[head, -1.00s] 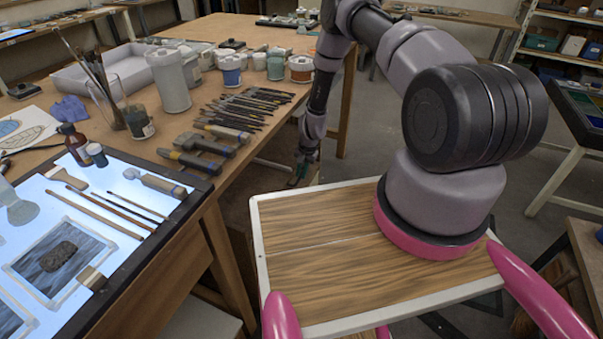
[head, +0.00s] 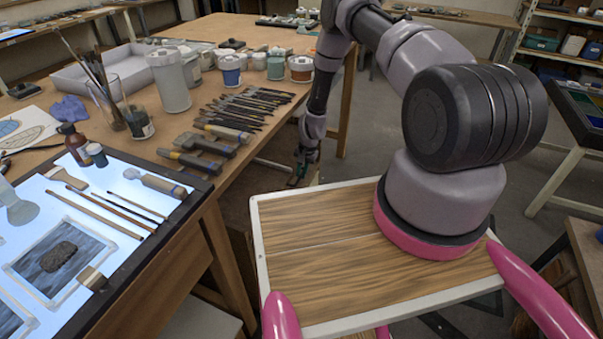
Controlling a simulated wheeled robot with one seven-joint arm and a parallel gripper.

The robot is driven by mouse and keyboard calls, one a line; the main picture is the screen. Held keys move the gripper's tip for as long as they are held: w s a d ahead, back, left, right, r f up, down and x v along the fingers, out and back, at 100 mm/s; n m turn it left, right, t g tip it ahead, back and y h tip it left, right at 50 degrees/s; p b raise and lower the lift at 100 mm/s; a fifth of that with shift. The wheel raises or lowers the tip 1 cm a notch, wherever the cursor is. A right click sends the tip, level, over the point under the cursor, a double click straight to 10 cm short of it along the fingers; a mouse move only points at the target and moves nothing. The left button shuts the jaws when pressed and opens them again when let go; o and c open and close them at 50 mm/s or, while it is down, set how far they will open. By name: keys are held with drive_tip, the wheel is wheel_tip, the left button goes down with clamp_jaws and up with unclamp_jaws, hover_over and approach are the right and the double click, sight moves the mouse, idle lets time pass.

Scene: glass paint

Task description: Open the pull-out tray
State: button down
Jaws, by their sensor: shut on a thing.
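My gripper (head: 298,178) is low beside the wooden workbench, under the level of its top, and looks small and dark at the end of my reaching arm. It is shut at the edge of a low wooden surface under the bench, which seems to be the pull-out tray (head: 268,168). Most of this tray is hidden by the bench and by my own body, so how far out it stands cannot be told. The exact contact at the fingertips is too small to see clearly.
The workbench (head: 225,172) carries a row of brushes and tools (head: 240,108), paint jars (head: 232,70) and a white container (head: 168,80). A lit light table (head: 110,195) is at the left. Open floor (head: 375,140) lies right of the bench.

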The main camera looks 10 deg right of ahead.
drive_tip(key=shift+d, duration=0.1)
drive_tip(key=s+d, duration=1.3)
drive_tip(key=d, duration=0.5)
drive_tip(key=shift+s, duration=0.15)
drive_tip(key=c, duration=1.2)
unclamp_jaws()
drive_tip(key=shift+o, duration=0.2)
drive_tip(key=shift+r, duration=0.1)
wheel_tip(320, 180, up, 10)
drive_tip(key=s+d, duration=0.1)
drive_tip(key=shift+d+r, duration=0.2)
drive_tip(key=shift+d, duration=0.05)
